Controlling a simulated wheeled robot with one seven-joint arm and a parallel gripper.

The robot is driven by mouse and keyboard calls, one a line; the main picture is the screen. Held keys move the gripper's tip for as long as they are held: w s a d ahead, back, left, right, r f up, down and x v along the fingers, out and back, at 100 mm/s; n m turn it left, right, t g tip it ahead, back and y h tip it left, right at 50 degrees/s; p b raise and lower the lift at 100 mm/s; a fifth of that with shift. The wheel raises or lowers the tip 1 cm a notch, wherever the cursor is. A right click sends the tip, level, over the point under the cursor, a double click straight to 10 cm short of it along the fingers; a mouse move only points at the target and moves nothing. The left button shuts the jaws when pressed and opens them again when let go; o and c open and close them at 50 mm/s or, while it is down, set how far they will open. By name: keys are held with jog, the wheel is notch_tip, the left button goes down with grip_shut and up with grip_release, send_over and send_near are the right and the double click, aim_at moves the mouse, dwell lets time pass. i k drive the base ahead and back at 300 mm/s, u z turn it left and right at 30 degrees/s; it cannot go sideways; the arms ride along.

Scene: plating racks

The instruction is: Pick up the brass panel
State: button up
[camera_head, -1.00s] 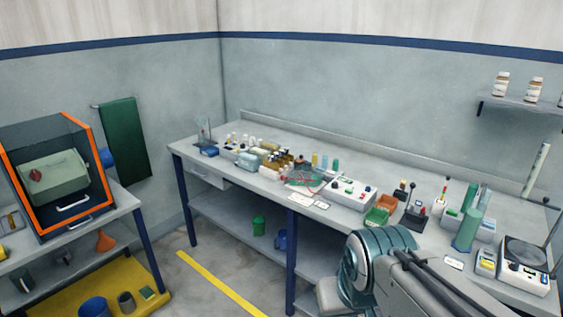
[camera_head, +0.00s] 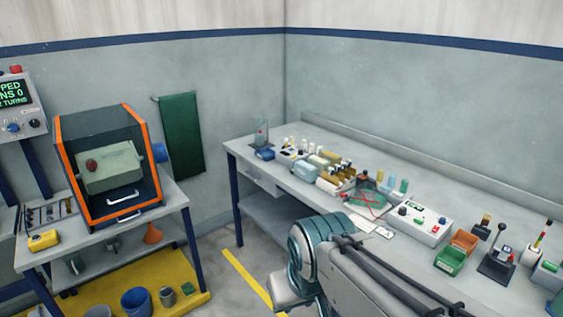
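I cannot make out a brass panel in this view. A part of my own arm rises from the bottom edge, in front of the long bench (camera_head: 262,175). My gripper's fingers are not in the picture.
The bench carries bottles, a white control box (camera_head: 420,222), and a green bin (camera_head: 450,261). At left, an orange-framed cabinet (camera_head: 145,150) stands on a table with a yellow device (camera_head: 43,240). Buckets (camera_head: 136,300) stand on a yellow platform below. Open floor with a yellow stripe (camera_head: 245,277) lies between.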

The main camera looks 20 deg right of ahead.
aim_at(343, 164)
jog(key=u, duration=0.35)
jog(key=i, duration=1.55)
jog(key=z, duration=0.65)
jog(key=i, duration=1)
jog(key=z, duration=1.3)
jog(key=i, duration=0.35)
jog(key=z, duration=0.15)
